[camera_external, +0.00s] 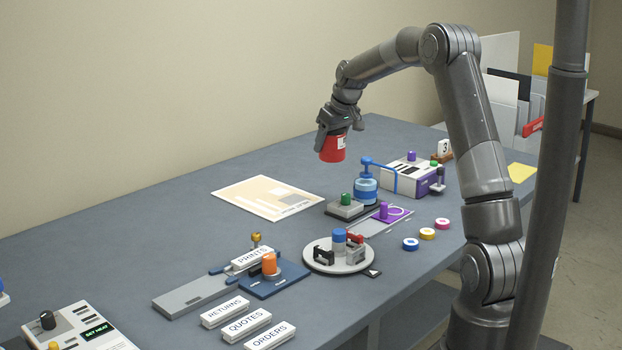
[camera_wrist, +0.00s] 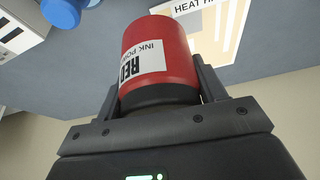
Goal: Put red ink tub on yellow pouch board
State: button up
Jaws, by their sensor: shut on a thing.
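The red ink tub (camera_external: 332,149) has a white label and a dark end; the label also shows in the wrist view (camera_wrist: 178,52). My gripper (camera_external: 333,134) is shut on it and holds it in the air, slightly tilted, above the table's back half. In the wrist view my gripper (camera_wrist: 160,88) has one finger on each side of the tub. A pale cream-yellow board (camera_external: 250,198) with tan and grey patches lies flat below and left of the tub. A plain bright yellow piece (camera_external: 521,172) lies at the table's far right. I cannot tell which is the pouch board.
A blue stacked device (camera_external: 366,190) and a purple-and-white machine (camera_external: 408,176) stand right of the cream board. A round turntable (camera_external: 338,262) with small parts, labelled blocks (camera_external: 246,326) and an orange-knobbed blue plate (camera_external: 273,283) stand nearer. The table's left middle is clear.

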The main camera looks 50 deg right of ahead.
notch_tip(320, 180, down, 2)
jog(key=shift+w+a+f, duration=0.1)
jog(key=shift+a, duration=0.05)
send_near(282, 202)
jog(key=shift+w, duration=0.75)
jog(key=shift+f, duration=1.85)
jog(key=o, duration=1)
jog(key=shift+f, duration=0.15)
jog(key=shift+o, duration=0.2)
